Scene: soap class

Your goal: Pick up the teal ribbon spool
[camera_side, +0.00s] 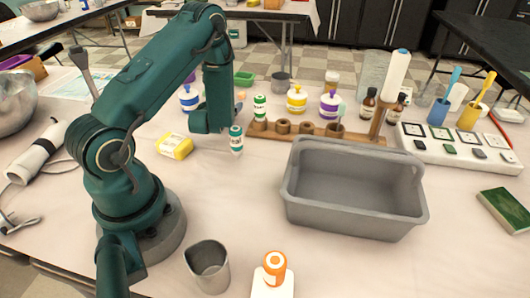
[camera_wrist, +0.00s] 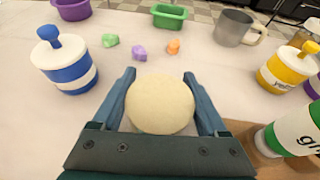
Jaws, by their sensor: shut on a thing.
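The teal ribbon spool (camera_side: 236,142) is a small upright cylinder with teal and white bands in the side view. It is at my gripper (camera_side: 234,128), left of the wooden rack. In the wrist view a pale cream rounded top (camera_wrist: 160,104) sits between the two blue-teal fingers of my gripper (camera_wrist: 161,100), one on each side. The gripper is shut on it. The teal sides are hidden in the wrist view. I cannot tell whether its bottom touches the table.
A wooden rack (camera_side: 291,130) with a green-labelled bottle (camera_side: 260,107) stands close on the right. A grey bin (camera_side: 352,205) lies front right. A yellow packet (camera_side: 175,146) lies left. Blue (camera_wrist: 66,65) and yellow (camera_wrist: 285,65) pump jars stand behind. An orange-topped container (camera_side: 275,266) stands in front.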

